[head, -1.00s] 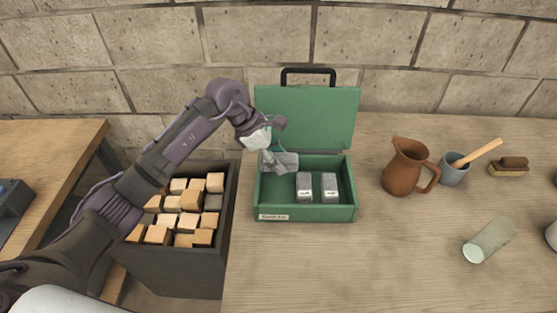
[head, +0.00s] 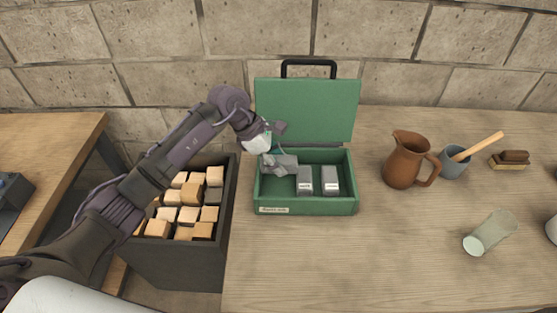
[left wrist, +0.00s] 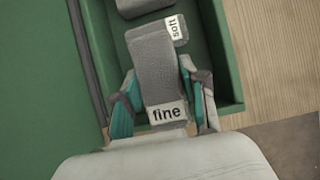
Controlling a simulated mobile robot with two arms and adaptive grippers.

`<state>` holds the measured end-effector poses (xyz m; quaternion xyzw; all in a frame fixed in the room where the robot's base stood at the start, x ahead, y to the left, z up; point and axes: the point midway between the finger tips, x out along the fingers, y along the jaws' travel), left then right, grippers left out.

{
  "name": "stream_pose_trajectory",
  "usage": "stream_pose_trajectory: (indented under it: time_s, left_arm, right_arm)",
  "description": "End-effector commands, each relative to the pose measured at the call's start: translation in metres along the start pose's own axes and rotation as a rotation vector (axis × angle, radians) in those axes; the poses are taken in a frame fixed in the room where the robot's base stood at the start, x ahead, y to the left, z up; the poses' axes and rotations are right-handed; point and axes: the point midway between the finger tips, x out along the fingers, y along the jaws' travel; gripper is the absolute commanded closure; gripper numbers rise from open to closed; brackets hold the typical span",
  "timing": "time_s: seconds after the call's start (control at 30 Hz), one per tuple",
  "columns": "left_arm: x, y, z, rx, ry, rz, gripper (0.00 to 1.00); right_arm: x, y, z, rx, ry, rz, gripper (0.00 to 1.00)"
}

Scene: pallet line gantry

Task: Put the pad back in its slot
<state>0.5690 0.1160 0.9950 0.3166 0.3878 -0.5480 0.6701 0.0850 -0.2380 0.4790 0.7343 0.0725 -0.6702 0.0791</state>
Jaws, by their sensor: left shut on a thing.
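My left gripper (head: 272,162) is shut on a grey pad (head: 287,163) at the left side of the open green case (head: 318,210). The left wrist view shows this pad (left wrist: 156,75) between both fingers (left wrist: 163,103), with a white label reading "fine". Two other grey pads, a left one (head: 304,182) and a right one (head: 330,182), stand in the case. In the wrist view a pad labelled "soft" (left wrist: 177,28) shows just beyond the held one and is partly hidden by it. I cannot tell whether the held pad touches the case floor. My right gripper is out of view.
The case lid (head: 307,110) stands open at the back. A dark bin (head: 180,268) of wooden blocks is left of the table. A brown jug (head: 405,160), a blue-grey cup (head: 453,164), a brush (head: 511,160) and a lying glass (head: 490,234) are at right. The front table is clear.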

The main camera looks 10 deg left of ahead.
Motion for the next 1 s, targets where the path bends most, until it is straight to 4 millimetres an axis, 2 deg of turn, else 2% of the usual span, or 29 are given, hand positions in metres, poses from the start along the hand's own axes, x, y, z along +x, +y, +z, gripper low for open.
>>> stream_pose_trajectory:
  time_s: [0.03,0.07,0.2,0.5,0.7,0.73,1.0]
  left_arm:
    - [-0.001,0.000,0.001,0.000,0.000,0.001,0.85]
    - [-0.001,0.000,0.000,0.000,0.000,0.000,0.53]
    - [-0.001,0.000,0.000,0.000,0.000,0.000,0.32]
    - [-0.002,0.000,0.001,0.000,0.000,0.000,0.32]
    - [-0.018,0.000,0.010,0.000,0.000,-0.001,0.32]
    - [-0.020,0.002,0.005,0.002,0.001,0.005,0.32]
    - [-0.082,0.002,0.004,0.002,0.001,0.007,0.32]
  right_arm:
    - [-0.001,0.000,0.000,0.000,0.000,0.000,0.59]
    - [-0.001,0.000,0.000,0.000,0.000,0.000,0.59]
    - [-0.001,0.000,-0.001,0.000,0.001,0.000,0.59]
    - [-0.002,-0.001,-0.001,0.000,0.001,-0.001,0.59]
    - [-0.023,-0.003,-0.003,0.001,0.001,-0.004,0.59]
    - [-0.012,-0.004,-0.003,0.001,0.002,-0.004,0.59]
    - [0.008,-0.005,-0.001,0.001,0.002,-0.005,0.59]
